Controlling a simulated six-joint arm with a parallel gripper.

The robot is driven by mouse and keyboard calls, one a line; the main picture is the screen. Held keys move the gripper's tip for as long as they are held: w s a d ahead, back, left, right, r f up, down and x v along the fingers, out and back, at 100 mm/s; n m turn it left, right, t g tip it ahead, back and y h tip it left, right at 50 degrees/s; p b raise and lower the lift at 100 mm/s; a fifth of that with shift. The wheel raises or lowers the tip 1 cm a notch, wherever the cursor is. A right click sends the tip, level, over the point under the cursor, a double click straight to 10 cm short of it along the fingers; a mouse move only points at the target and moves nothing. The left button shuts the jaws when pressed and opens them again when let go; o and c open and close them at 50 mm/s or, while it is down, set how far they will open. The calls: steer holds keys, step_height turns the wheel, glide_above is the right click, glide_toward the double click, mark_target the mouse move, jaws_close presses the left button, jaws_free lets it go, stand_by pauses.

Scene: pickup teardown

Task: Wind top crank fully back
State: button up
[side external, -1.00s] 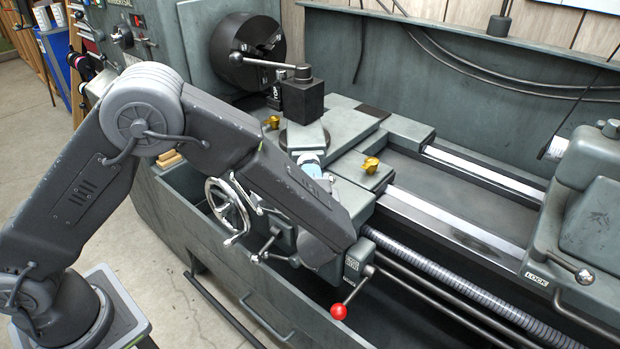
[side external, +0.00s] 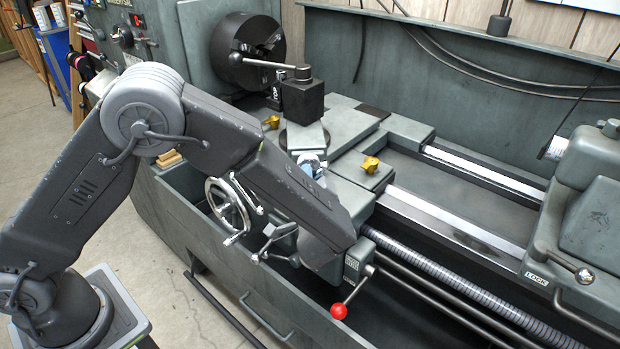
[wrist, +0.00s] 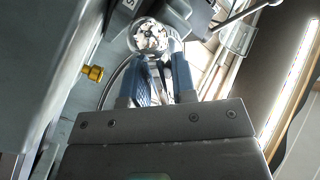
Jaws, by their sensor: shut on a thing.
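The top crank sits at the front of the top slide, below the dark block tool post (side external: 301,102). In the wrist view its bright silver round part (wrist: 151,37) shows just beyond my fingertips. My gripper (wrist: 160,72) has two blue fingers, one on each side of the crank's handle, and is shut on it. The grip point itself is partly hidden between the fingers. In the side view a bit of blue finger and silver metal shows near the slide's front, and my forearm hides most of the crank.
A carriage handwheel (side external: 228,205) and a smaller lever stand left of my forearm. A red-knobbed lever (side external: 339,310) juts out below right. Yellow-brass knobs (side external: 370,165) sit on the carriage. The chuck (side external: 247,52) is behind, the tailstock (side external: 590,215) right.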

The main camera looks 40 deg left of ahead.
steer(key=n, duration=0.4)
steer(key=shift+n, duration=2.1)
steer(key=o, duration=0.7)
steer(key=v, duration=1.4)
